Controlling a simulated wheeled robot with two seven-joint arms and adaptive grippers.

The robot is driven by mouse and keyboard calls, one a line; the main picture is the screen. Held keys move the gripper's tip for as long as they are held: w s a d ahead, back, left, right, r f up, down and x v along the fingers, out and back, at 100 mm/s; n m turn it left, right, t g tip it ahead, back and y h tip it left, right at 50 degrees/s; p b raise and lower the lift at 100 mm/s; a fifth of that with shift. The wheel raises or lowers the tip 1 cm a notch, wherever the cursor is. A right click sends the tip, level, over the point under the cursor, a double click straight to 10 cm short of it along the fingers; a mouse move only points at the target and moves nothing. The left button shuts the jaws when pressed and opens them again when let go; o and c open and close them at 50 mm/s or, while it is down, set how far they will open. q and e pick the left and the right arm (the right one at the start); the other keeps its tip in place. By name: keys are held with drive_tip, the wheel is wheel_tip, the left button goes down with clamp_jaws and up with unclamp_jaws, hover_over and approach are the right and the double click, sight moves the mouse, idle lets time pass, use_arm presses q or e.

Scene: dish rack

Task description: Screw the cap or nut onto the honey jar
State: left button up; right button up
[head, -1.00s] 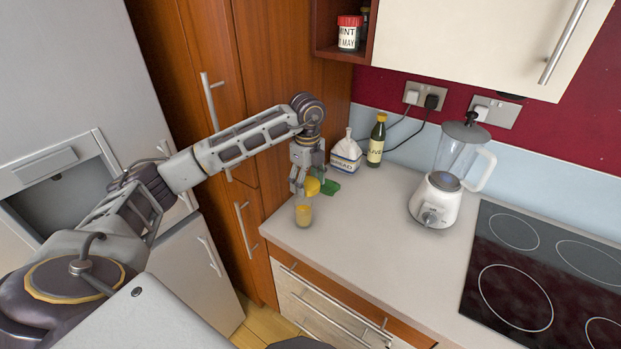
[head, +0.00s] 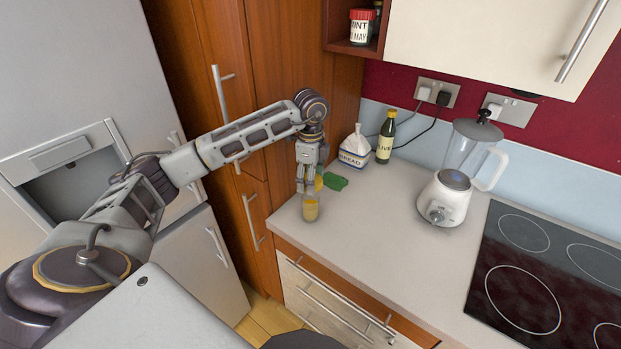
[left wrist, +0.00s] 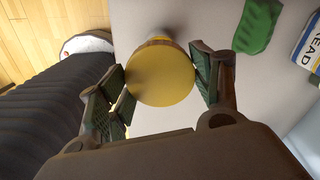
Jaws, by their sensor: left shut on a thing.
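The honey jar (head: 311,210) is a small glass jar with amber contents, upright near the counter's left front edge. The round yellow cap (left wrist: 161,75) is between the fingers of my left gripper (left wrist: 165,85), which is shut on it. In the head view the left gripper (head: 309,187) points down just above and behind the jar, and the cap shows as a small yellow patch (head: 319,182). In the left wrist view the cap's flat top faces the camera and hides most of what is under it. I cannot tell whether the cap touches the jar. My right gripper is not in view.
A green object (head: 336,182) lies just right of the gripper. A bread bag (head: 354,148) and an olive oil bottle (head: 385,138) stand behind it. A blender (head: 450,190) and a hob (head: 540,265) are to the right. The counter (head: 385,225) between is clear.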

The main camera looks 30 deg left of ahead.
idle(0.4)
use_arm(q)
wheel_tip(320, 180, down, 4)
drive_tip(key=shift+r+b, duration=0.1)
drive_tip(key=shift+b, duration=0.95)
drive_tip(key=shift+f, duration=0.45)
drive_tip(key=shift+f+b, duration=0.5)
drive_tip(key=shift+f, duration=0.1)
idle(0.6)
drive_tip(key=shift+f+b, duration=0.35)
drive_tip(key=shift+f, duration=0.25)
idle(0.8)
